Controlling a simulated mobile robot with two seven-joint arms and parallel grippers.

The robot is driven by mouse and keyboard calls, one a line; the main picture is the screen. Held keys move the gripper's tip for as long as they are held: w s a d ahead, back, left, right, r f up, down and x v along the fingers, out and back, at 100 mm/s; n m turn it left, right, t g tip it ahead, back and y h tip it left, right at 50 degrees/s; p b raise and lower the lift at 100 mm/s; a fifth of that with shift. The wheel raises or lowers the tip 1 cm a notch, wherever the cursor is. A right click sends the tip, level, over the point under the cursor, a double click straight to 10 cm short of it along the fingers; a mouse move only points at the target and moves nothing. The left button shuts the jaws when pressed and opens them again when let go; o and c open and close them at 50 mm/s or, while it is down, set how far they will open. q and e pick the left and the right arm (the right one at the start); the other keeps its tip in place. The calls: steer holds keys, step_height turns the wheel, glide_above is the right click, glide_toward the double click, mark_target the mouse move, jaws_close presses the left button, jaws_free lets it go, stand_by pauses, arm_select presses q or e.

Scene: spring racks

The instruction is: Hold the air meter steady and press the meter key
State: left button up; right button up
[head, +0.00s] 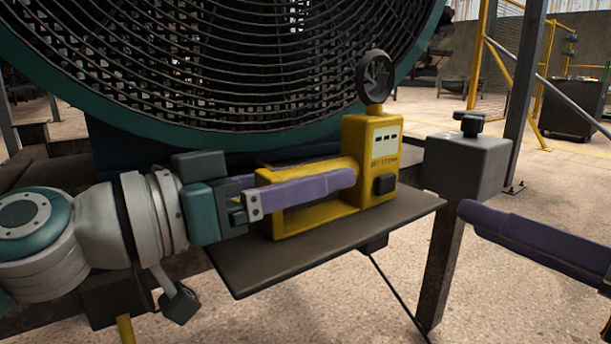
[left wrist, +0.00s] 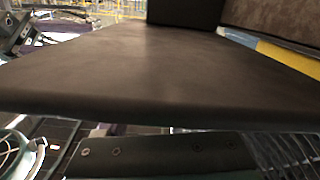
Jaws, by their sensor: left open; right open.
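The yellow air meter (head: 355,150) stands upright on a dark shelf plate (head: 330,250) in the head view. It has a black fan wheel (head: 376,76) on top, a pale display, and a dark square meter key (head: 384,185) low on its front. A yellow frame-like handle (head: 275,220) extends left from its body. My left gripper (head: 350,172) is open, with its purple fingers at the handle and tips near the body; the far finger is mostly hidden. My right gripper (head: 472,214) is open at the right edge, apart from the meter, and only partly in view.
A large fan with a wire guard (head: 220,60) stands behind the meter. A grey block with a black knob (head: 467,160) tops a post right of the shelf. The left wrist view mostly shows a dark plate (left wrist: 150,75); the meter is not identifiable there.

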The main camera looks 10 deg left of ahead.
arm_select(q)
jaws_close()
stand_by(0.6)
arm_select(e)
jaws_close()
stand_by(0.4)
stand_by(1.0)
